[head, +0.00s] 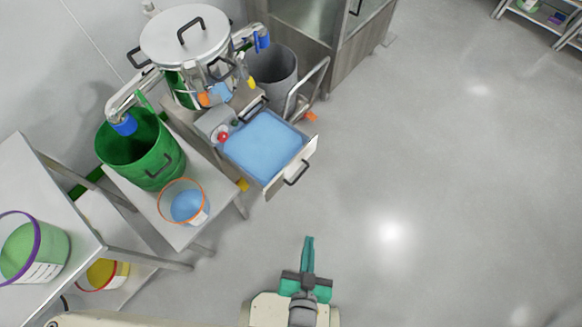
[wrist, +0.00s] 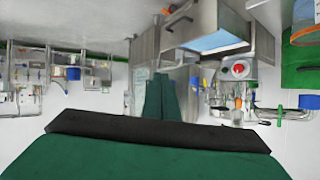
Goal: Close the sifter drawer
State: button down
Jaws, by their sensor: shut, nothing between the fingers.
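The sifter drawer (head: 264,148) stands pulled out from the sifter in the head view, with a blue inside and a pale front carrying a dark handle (head: 296,173). In the wrist view, which looks upside down, the drawer (wrist: 218,42) is at the upper right. The sifter (head: 187,45), with a round steel lid, is behind the drawer. My gripper (head: 309,240) is shut and empty, low in the head view, in front of the drawer and clearly apart from its handle. My green fingers (wrist: 161,98) lie together in the wrist view.
A green bin (head: 140,150) and an orange-rimmed tub (head: 184,203) stand left of the drawer by a steel table (head: 55,180). A grey bin (head: 272,66) and a cart handle (head: 308,88) are behind the drawer. The floor (head: 430,170) to the right is clear.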

jog(key=w+d+f+m+g, duration=0.1)
jog(key=w+d+f, duration=0.1)
jog(key=f, duration=0.3)
jog(key=w+d+f+m+g, duration=0.1)
jog(key=w+d+f+g, duration=0.15)
jog(key=f, duration=0.25)
jog(key=m+g+y, duration=0.3)
jog(key=g+y, duration=0.1)
jog(key=y, duration=0.4)
send_near(287, 170)
notch_tip(287, 170, down, 4)
jog(key=shift+w+a+f, duration=0.1)
jog(key=shift+w+a, duration=0.2)
jog(key=shift+a, duration=0.25)
jog(key=shift+w+a+f, duration=0.1)
jog(key=shift+w+a, duration=0.25)
jog(key=shift+a, duration=0.25)
jog(key=shift+w+a, duration=0.4)
